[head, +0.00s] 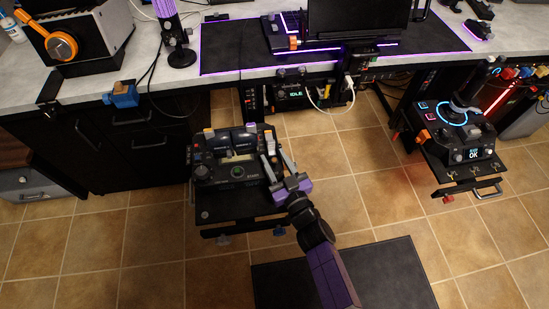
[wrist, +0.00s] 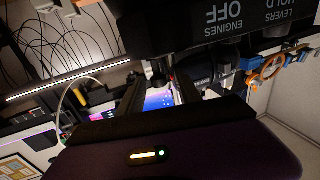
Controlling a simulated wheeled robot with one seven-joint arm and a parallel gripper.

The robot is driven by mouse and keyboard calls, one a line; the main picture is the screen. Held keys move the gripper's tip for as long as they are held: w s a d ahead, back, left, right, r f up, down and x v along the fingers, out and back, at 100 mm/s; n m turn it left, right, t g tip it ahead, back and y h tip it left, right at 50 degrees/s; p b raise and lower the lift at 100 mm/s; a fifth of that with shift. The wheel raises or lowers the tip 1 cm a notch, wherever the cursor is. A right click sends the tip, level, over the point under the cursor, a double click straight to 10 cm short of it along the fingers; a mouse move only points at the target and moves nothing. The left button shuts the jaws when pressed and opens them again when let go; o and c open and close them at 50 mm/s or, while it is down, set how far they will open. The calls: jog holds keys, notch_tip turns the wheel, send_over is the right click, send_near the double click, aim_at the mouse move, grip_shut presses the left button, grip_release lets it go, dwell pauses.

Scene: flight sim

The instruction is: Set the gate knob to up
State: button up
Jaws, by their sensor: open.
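The black throttle unit (head: 238,172) stands on a tray below the desk edge in the head view. It has levers, a small display and several knobs. I cannot tell which knob is the gate knob; labels there are too small to read. My gripper (head: 278,155) is at the unit's right side, fingers apart, nothing seen held. In the wrist view my gripper (wrist: 158,88) is open, with a small dark knob-like part (wrist: 157,72) between the fingers, before a lit blue-purple screen (wrist: 158,101). Whether a finger touches the unit is unclear.
A dark panel (wrist: 240,22) reading ENGINES OFF and LEVERS HOLD, upside down, fills the wrist view's top. A joystick unit (head: 462,130) showing OK stands at right. A small IDLE display (head: 294,94) is under the desk (head: 60,97).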

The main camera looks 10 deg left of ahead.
jog(key=p+v, duration=0.2)
jog(key=v, duration=0.5)
jog(key=shift+s+d, duration=0.15)
jog(key=shift+s, duration=0.1)
dwell(0.3)
jog(key=s+d+r+m+h+p, duration=0.2)
jog(key=s+d+r+h+p, duration=0.1)
jog(key=s+d+r, duration=0.4)
jog(key=s+d+r+m+h+p, duration=0.2)
jog(key=s+d+r, duration=0.5)
jog(key=s+r, duration=0.5)
jog(key=s+d+r+m+h+p, duration=0.2)
jog(key=s+d+r+h+p, duration=0.2)
jog(key=s, duration=1.1)
jog(key=shift+d+r+g, duration=0.3)
jog(key=shift+d+r, duration=1.25)
jog(key=shift+r, duration=1.35)
